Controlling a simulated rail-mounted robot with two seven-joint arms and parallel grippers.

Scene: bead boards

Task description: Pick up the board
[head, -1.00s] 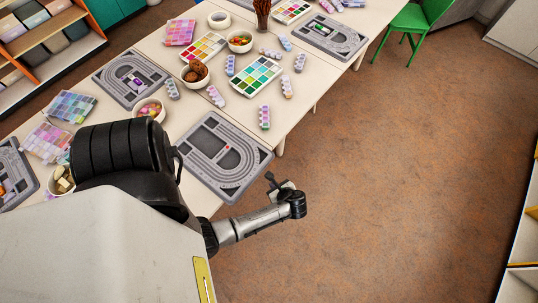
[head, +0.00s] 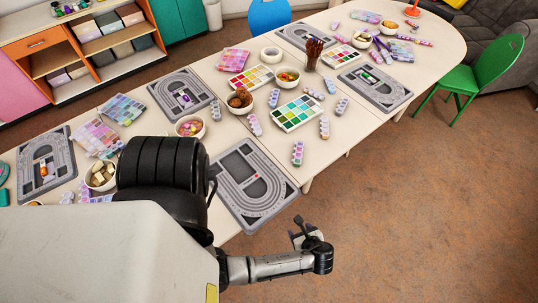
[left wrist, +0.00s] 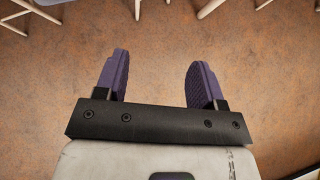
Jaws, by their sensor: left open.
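Several grey bead boards lie on the cream table. The nearest board (head: 225,196) lies flat at the table's front edge, with a small red item in its middle recess. Others are at the left (head: 61,149), the middle left (head: 164,103), the back (head: 290,32) and the right (head: 391,99). My left gripper (head: 302,230) is just off the table edge, to the lower right of the nearest board and apart from it. In the left wrist view the left gripper (left wrist: 157,72) is open and empty, its purple fingers over bare floor. My right gripper is not in view.
Bowls (head: 190,131), bead trays (head: 296,120) and small bead boxes (head: 298,160) crowd the table behind the nearest board. A green chair (head: 494,70) stands at the right and a blue chair (head: 268,15) at the back. The brown floor (head: 420,220) at the right is clear.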

